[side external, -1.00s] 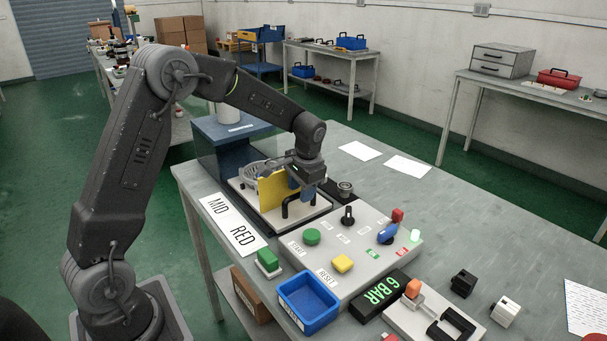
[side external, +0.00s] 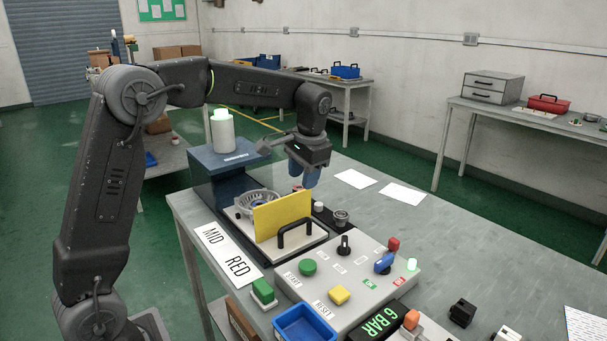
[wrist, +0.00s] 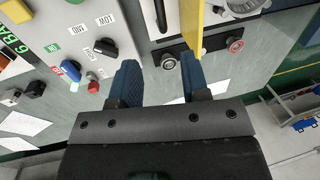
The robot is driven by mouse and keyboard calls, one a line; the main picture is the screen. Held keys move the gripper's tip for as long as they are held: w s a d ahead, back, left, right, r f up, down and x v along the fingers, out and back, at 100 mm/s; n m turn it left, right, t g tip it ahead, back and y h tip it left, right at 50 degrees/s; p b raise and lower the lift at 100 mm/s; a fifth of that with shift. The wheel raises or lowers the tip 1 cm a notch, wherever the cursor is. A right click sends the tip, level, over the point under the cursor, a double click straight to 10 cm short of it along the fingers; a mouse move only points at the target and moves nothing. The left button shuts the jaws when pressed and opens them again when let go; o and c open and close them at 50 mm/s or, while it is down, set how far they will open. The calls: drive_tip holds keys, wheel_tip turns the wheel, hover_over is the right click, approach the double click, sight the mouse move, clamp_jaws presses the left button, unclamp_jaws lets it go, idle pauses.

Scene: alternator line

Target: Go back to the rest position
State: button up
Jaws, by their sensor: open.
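My gripper (side external: 304,178) hangs above the bench, behind and to the right of the yellow panel (side external: 283,216) in the side external view. Its two blue fingers are apart with nothing between them; the wrist view also shows my gripper (wrist: 160,62) open and empty. The yellow panel stands upright on a light plate with a black handle (side external: 295,233) in front of it. A grey round slotted housing (side external: 243,204) sits behind the panel, partly hidden by it.
The control box (side external: 352,262) with buttons and knobs stands in front of the fixture. A blue bin (side external: 304,325) and a 6 BAR display (side external: 378,322) are nearer. A white cylinder (side external: 222,135) with a lit green top stands behind. Flat papers (side external: 354,179) lie on the bench.

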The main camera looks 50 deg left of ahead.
drive_tip(key=s+d+r+t, duration=0.2)
drive_tip(key=s+d, duration=0.2)
drive_tip(key=s, duration=0.3)
drive_tip(key=s+d+r+t, duration=0.1)
drive_tip(key=s+d+r, duration=0.2)
drive_tip(key=s, duration=0.3)
drive_tip(key=s+d+f+t+h, duration=0.1)
drive_tip(key=s+d+f, duration=0.1)
drive_tip(key=s, duration=0.4)
drive_tip(key=s+d+f+t+h, duration=0.1)
drive_tip(key=s+d+f, duration=0.1)
drive_tip(key=s, duration=0.4)
drive_tip(key=shift+d+t, duration=0.25)
drive_tip(key=shift+t, duration=0.05)
